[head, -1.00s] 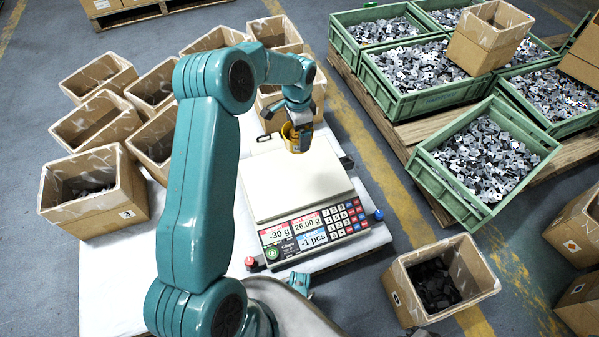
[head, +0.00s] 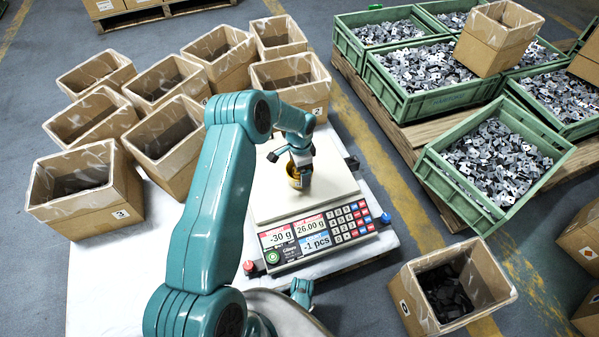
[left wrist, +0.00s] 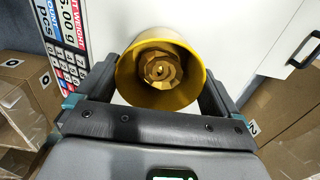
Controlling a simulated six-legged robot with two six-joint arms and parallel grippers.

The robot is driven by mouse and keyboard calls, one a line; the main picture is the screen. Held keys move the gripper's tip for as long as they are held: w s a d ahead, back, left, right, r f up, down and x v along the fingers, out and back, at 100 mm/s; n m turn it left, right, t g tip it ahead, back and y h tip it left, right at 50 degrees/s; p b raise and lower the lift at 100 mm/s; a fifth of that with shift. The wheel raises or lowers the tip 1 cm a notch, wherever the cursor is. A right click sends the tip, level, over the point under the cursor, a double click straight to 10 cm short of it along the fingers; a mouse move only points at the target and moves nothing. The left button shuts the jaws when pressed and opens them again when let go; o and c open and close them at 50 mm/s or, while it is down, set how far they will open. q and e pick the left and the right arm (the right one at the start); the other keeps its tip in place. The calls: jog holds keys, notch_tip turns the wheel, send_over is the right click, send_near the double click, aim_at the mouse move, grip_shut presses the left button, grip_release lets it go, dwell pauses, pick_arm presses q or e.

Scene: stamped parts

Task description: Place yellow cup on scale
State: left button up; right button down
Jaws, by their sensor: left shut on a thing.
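The yellow cup (head: 293,180) is in my left gripper (head: 300,164), over the pale top plate of the scale (head: 325,180). In the left wrist view, the cup (left wrist: 128,88) sits between the two fingers with its mouth toward the camera. Faceted, gold-coloured shapes show inside it. Whether its base touches the plate cannot be told. The scale's displays read -30 g, 26.00 g and -1 pcs.
Several open cardboard boxes stand left of and behind the scale, one (head: 290,85) close behind it. Green crates (head: 490,165) of metal parts are at right. A box (head: 410,300) with dark parts stands front right. The plate around the cup looks clear.

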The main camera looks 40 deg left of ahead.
pick_arm(q)
jog(key=shift+f, duration=0.55)
jog(key=shift+r, duration=0.15)
